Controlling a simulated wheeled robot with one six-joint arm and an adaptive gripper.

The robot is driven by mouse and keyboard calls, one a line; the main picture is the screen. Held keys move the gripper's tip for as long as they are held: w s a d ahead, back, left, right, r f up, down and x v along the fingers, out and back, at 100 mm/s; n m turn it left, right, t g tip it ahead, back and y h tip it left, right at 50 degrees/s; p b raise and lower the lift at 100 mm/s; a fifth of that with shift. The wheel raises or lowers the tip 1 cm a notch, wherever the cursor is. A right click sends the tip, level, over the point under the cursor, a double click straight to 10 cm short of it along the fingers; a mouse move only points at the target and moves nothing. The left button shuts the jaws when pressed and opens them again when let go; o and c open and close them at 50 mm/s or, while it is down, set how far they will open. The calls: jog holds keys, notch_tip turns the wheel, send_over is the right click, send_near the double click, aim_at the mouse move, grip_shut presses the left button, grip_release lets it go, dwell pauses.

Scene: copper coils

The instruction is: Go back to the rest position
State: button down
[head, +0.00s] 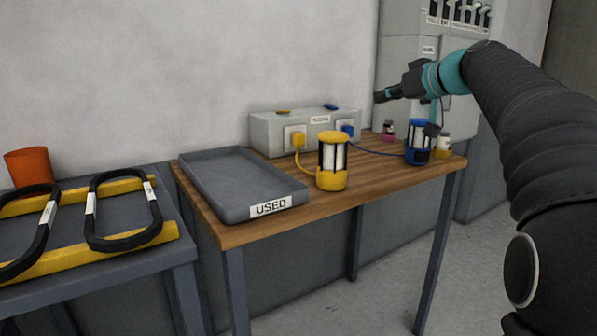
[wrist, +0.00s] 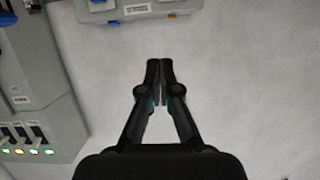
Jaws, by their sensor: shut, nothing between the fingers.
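My gripper (head: 380,97) is at the upper right in the head view, raised above the wooden table (head: 234,236) and apart from everything on it. In the wrist view my gripper (wrist: 160,66) has its two fingers together at the tips, with nothing between them. It points toward the pale wall (wrist: 225,60). My dark ribbed arm comes in from the right side of the head view.
The table holds a grey tray (head: 299,195) marked USED, a yellow coil unit (head: 331,181), a blue one (head: 417,155) and a grey box (head: 265,133). A cabinet (head: 400,45) stands behind. A lower bench (head: 180,259) at left bears black loops (head: 152,228).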

jog(key=s+d+f+m+g+h, duration=0.15)
jog(key=s+f+m, duration=0.25)
jog(key=f, duration=0.5)
jog(key=s+d+f+m+g+h, duration=0.1)
jog(key=s+f+m+g+h, duration=0.25)
jog(key=f, duration=0.65)
jog(key=s+a+f+h, duration=0.1)
jog(key=s+f, duration=0.4)
jog(key=s, duration=0.5)
jog(key=s+a+f+n+g+h+p, duration=0.1)
jog(key=s+a+f, duration=0.2)
jog(key=s, duration=0.8)
jog(key=s+a+f, duration=0.1)
jog(key=s+f, duration=0.5)
jog(key=s, duration=0.4)
jog(key=shift+s+a+f+n+h, duration=0.2)
jog(key=shift+a+f+n+h, duration=0.1)
jog(key=shift+a+n+h, duration=0.1)
